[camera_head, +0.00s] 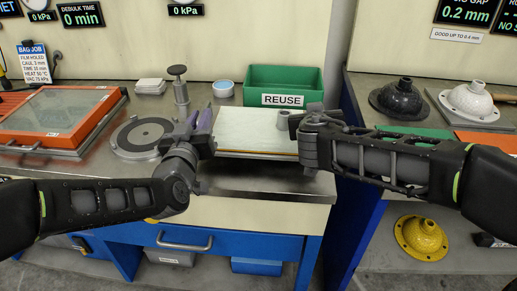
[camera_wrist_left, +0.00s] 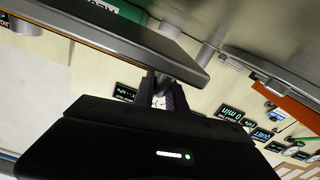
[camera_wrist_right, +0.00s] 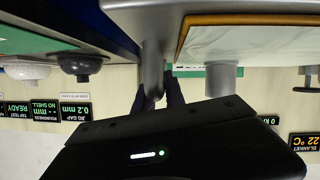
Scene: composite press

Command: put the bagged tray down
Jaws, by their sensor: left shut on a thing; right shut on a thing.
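The bagged tray (camera_head: 245,127) is a flat plate with a pale top and a thin orange-brown front edge. It looks level, between my two grippers, near the bench's front edge. A short grey cylinder (camera_head: 283,124) stands at its right side. My left gripper (camera_head: 199,136) is shut on the tray's left side; the left wrist view shows its fingers (camera_wrist_left: 164,92) at a grey bar by the tray's dark edge (camera_wrist_left: 125,35). My right gripper (camera_head: 306,136) is shut on the right side; its fingers (camera_wrist_right: 158,97) close on a grey handle (camera_wrist_right: 153,65). Whether the tray touches the bench cannot be told.
A round plate (camera_head: 133,143) and a grey clamp post (camera_head: 180,90) are left of the tray. A green REUSE bin (camera_head: 283,77) and blue-white bowl (camera_head: 223,86) stand behind. An orange-framed panel (camera_head: 55,115) lies far left. The bench front (camera_head: 260,182) is bare; domed moulds (camera_head: 402,94) stand right.

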